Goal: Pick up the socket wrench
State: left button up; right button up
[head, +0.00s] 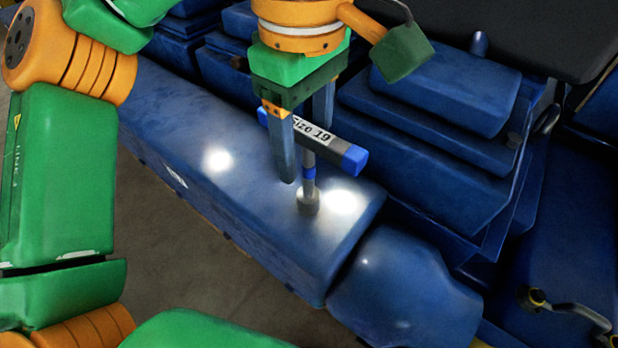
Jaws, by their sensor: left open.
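The socket wrench (330,143) is a T-shaped tool with a dark handle bar, blue ends and a white "Size 19" label. Its shaft points down to a grey socket that meets the top of a blue engine block (230,165), so it looks upright there. My left gripper (305,150) points down at the wrench from above. Its two fingers are apart, one on the near side of the handle and one behind it. Whether the fingers touch the handle cannot be told. The near finger hides part of the handle's left side. My right gripper is not in view.
More blue engine parts (430,150) rise to the right of and behind the wrench. A rounded blue part (400,295) lies in front at the right. A thin metal pipe (580,312) shows at the lower right. Grey floor (190,260) is open at the lower left.

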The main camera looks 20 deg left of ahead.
pick_arm(q)
jog(key=shift+d+f, duration=0.1)
jog(key=shift+f, duration=0.5)
jog(key=shift+w+d, duration=0.15)
jog(key=shift+w, duration=0.15)
jog(key=shift+s, duration=0.1)
grip_shut()
dwell(0.5)
